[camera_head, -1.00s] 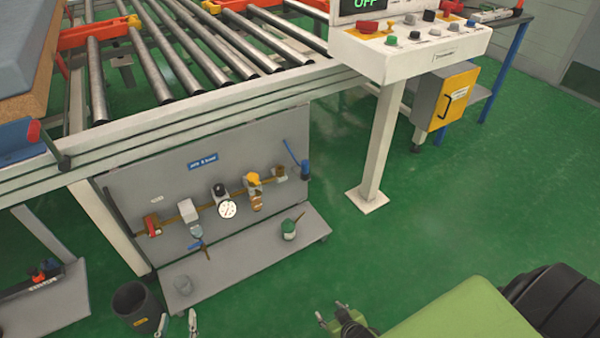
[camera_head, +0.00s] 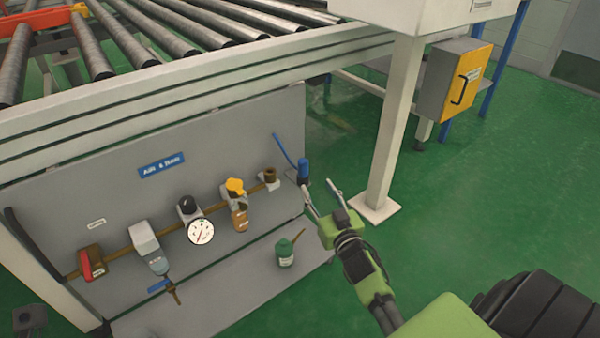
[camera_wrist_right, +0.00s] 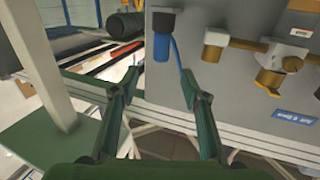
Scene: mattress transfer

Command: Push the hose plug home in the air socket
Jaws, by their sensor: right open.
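The hose plug (camera_head: 303,168) looks like a blue cylinder at the right end of the grey panel, with a thin blue hose beside it. It also shows in the right wrist view (camera_wrist_right: 161,48), where a dark block adjoins it. The air socket (camera_head: 270,176) seems to be the brass fitting just left of it; it shows in the wrist view too (camera_wrist_right: 212,42). The plug is apart from the socket. My right gripper (camera_head: 317,188) is open and empty near the plug, whose blue body appears between and beyond the fingers in the wrist view. My left gripper is not in view.
A white post (camera_head: 395,130) stands right of my gripper.

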